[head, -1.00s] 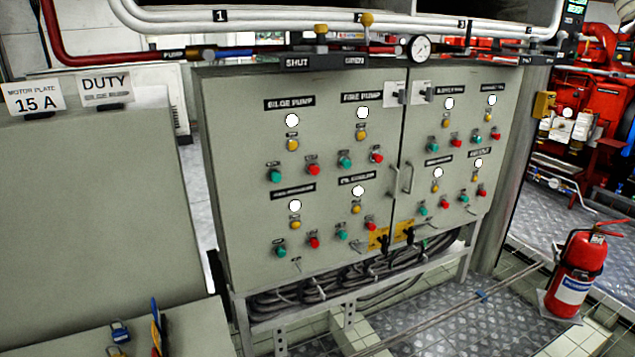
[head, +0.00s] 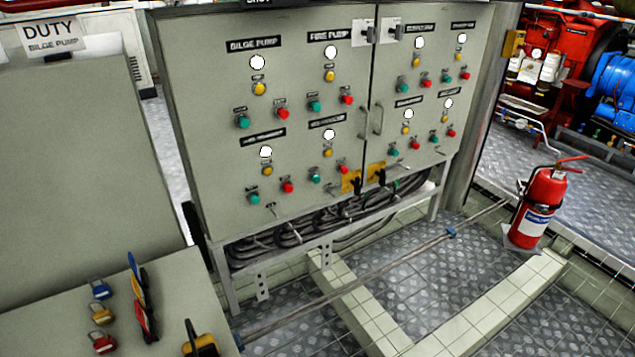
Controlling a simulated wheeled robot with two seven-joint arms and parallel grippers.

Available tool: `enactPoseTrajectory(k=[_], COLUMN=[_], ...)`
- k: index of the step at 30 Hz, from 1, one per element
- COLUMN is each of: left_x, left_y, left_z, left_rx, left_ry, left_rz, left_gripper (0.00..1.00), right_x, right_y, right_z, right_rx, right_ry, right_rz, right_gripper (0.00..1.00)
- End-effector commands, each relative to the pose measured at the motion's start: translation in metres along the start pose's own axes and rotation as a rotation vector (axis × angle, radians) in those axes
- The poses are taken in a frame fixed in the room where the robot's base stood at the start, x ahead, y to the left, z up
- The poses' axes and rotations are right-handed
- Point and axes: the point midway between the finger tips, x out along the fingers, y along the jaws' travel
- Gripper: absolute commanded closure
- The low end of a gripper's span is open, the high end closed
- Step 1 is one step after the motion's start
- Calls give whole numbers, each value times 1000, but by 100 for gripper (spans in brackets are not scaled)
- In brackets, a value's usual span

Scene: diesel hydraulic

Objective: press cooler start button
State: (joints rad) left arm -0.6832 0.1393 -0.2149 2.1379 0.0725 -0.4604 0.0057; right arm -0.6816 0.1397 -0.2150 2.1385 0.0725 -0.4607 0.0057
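A grey two-door control cabinet (head: 212,150) stands in the middle of the head view. It has several button groups, each with a dark label, a white lamp, a yellow button, a green button and a red button. The top-left labels read BILGE PUMP (head: 253,45) and FIRE PUMP (head: 328,36). The lower left door has two groups with green buttons, one at left (head: 254,199) and one at right (head: 315,178). Their labels, like those on the right door, are too blurred to read, so I cannot tell which is the cooler start button. Neither of my grippers is in view.
A grey desk (head: 60,325) at lower left carries padlocks (head: 101,314), tags and a yellow-black item (head: 200,340). Cables (head: 290,243) hang below the cabinet. A pipe (head: 350,285) crosses the floor in front. A red extinguisher (head: 538,207) stands at right.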

Motion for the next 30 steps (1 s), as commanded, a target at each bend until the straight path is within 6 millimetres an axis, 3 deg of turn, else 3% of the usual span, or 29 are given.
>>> enactPoseTrajectory(k=[1,4,5,30], left_x=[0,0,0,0], left_y=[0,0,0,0], left_z=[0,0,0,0], left_rx=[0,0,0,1], left_ry=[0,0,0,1], left_rz=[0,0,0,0], left_gripper=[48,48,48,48], right_x=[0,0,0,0], right_y=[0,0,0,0], right_z=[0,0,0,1], right_rx=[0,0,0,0], right_ry=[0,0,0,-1], right_rz=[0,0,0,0], right_gripper=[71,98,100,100])
